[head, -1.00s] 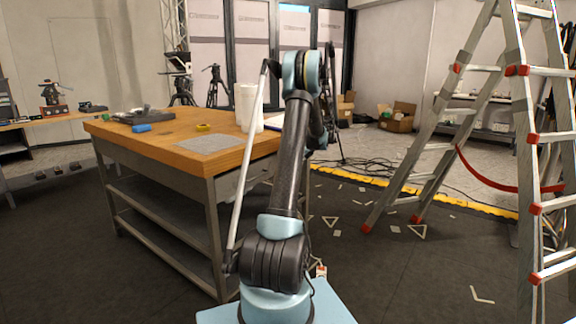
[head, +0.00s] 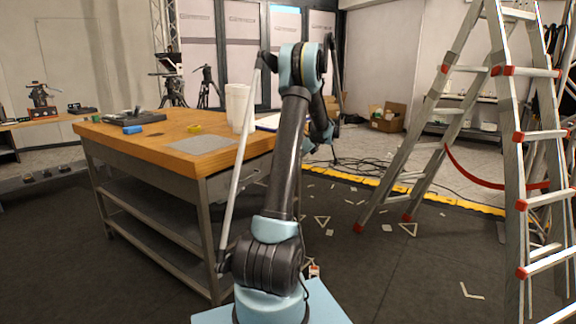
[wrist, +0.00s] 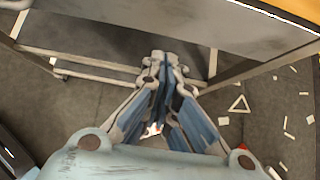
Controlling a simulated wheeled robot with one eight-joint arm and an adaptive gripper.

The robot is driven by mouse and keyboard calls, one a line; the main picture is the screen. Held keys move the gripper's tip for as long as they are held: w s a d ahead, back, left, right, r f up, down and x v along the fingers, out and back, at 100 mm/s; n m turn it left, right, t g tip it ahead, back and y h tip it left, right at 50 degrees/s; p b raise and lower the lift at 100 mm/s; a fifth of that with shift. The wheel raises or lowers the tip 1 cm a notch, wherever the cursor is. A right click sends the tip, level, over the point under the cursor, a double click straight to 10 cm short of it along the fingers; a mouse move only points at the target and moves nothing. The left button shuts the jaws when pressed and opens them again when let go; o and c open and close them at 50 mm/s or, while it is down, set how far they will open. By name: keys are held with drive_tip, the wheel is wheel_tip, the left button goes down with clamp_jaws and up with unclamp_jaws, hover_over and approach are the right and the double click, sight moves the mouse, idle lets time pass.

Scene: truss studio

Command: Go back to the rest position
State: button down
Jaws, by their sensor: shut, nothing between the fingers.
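My gripper (wrist: 165,62) is shut and empty in the wrist view, its blue-and-grey fingers together. It hangs over the dark floor, beside the metal frame (wrist: 100,64) of the workbench. In the head view my arm stands upright and folded in the middle, and it hides most of the gripper. The wooden-topped workbench (head: 150,148) stands to the left of the arm.
On the workbench are white cups (head: 237,108), a grey mat (head: 203,145), a yellow tape roll (head: 195,129) and a blue item (head: 133,130). A stepladder (head: 508,140) stands at right. Cables (head: 350,163) lie on the floor behind. Floor between arm and ladder is mostly open.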

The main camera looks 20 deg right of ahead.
drive_tip(key=shift+v, duration=2.35)
drive_tip(key=s+a+r+n+g+h, duration=0.1)
drive_tip(key=s+a+r+n, duration=0.1)
drive_tip(key=s+a+n, duration=0.6)
drive_tip(key=s+a+r+n+g, duration=0.15)
drive_tip(key=s+a, duration=0.35)
drive_tip(key=a, duration=0.7)
drive_tip(key=s+a+r+n+g+h, duration=0.1)
drive_tip(key=s+a+r+n, duration=0.25)
drive_tip(key=s+a, duration=0.45)
drive_tip(key=s+a+f+n+g+h, duration=0.15)
drive_tip(key=s+a+f+n, duration=0.35)
drive_tip(key=s+a+n, duration=0.7)
drive_tip(key=s+f+n, duration=0.2)
drive_tip(key=s+f, duration=0.2)
drive_tip(key=s, duration=0.3)
drive_tip(key=s+f+n+h, duration=0.1)
drive_tip(key=s+f+n, duration=0.1)
drive_tip(key=s+f, duration=0.3)
drive_tip(key=s, duration=0.2)
drive_tip(key=shift+s+d+f+n, duration=0.25)
drive_tip(key=shift+s+n, duration=0.05)
drive_tip(key=shift+s, duration=0.05)
drive_tip(key=shift+h, duration=0.25)
drive_tip(key=shift+w+f, duration=0.2)
drive_tip(key=shift+w, duration=0.25)
